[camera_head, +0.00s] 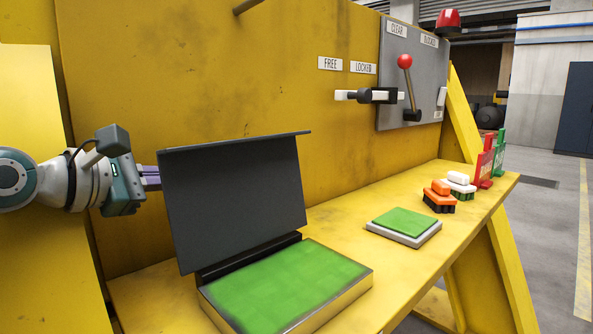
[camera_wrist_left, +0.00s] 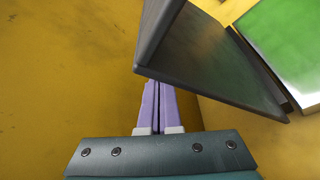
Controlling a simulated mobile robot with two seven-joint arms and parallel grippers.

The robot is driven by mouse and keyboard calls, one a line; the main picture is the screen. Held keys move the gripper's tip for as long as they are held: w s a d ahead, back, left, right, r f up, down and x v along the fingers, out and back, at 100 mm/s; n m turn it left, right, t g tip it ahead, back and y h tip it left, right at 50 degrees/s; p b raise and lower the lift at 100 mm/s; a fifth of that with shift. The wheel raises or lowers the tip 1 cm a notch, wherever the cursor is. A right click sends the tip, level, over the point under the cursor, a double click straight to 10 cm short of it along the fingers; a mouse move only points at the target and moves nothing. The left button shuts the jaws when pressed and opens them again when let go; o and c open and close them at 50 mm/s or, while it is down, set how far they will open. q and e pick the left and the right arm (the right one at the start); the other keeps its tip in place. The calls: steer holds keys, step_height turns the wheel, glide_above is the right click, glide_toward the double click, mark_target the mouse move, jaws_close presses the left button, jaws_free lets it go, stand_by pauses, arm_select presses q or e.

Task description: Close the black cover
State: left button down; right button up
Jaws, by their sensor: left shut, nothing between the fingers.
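The black cover (camera_head: 232,195) stands raised and nearly upright on its hinge at the back of a box with a green surface (camera_head: 290,288). In the left wrist view the cover (camera_wrist_left: 205,60) is at the upper middle, with the green surface (camera_wrist_left: 287,40) beyond it. My left gripper (camera_head: 153,177) is at the cover's left, on its back side, its fingertips close to or partly behind the cover's edge. The left wrist view shows its purple fingers (camera_wrist_left: 158,105) shut together and empty, below the cover. I cannot tell whether they touch it. My right gripper is not in view.
A green pad (camera_head: 404,221) and orange and white brush-like items (camera_head: 440,195) lie on the yellow shelf (camera_head: 340,212). A red-knobbed lever (camera_head: 405,62) and a black latch (camera_head: 378,96) are on the wall panel behind. The green surface in front of the cover is clear.

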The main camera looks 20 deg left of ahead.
mark_target(192, 165)
arm_select(q)
steer(key=d+r+m+p, duration=0.1)
steer(key=p, duration=0.1)
steer(key=s+d+r+m+t+p, duration=0.1)
steer(key=d+p, duration=0.1)
steer(key=p, duration=0.1)
steer(key=shift+s+r+y+p, duration=0.15)
steer(key=shift+r+y+p, duration=0.1)
steer(key=shift+y+p, duration=0.15)
steer(key=d+m, duration=0.1)
steer(key=s+d+m+p, duration=0.1)
steer(key=d+m+t+p, duration=0.1)
steer(key=shift+s+d+r+m, duration=0.15)
steer(key=shift+s+d+m, duration=0.1)
steer(key=shift+d+m, duration=0.05)
steer(key=s+d+f+m+t+b, duration=0.1)
steer(key=d+m, duration=0.2)
steer(key=s+d+f+m+t+b, duration=0.1)
steer(key=d+f+m+b, duration=0.1)
steer(key=d+m, duration=0.1)
steer(key=s+d+f+m+t+h+b, duration=0.1)
steer(key=s+d+f+m, duration=0.1)
steer(key=m, duration=0.3)
steer(key=shift+d, duration=0.8)
steer(key=shift+s+d+f+b, duration=0.1)
steer(key=shift+d+f+b, duration=0.25)
steer(key=shift+f+b, duration=0.2)
steer(key=shift+s, duration=0.1)
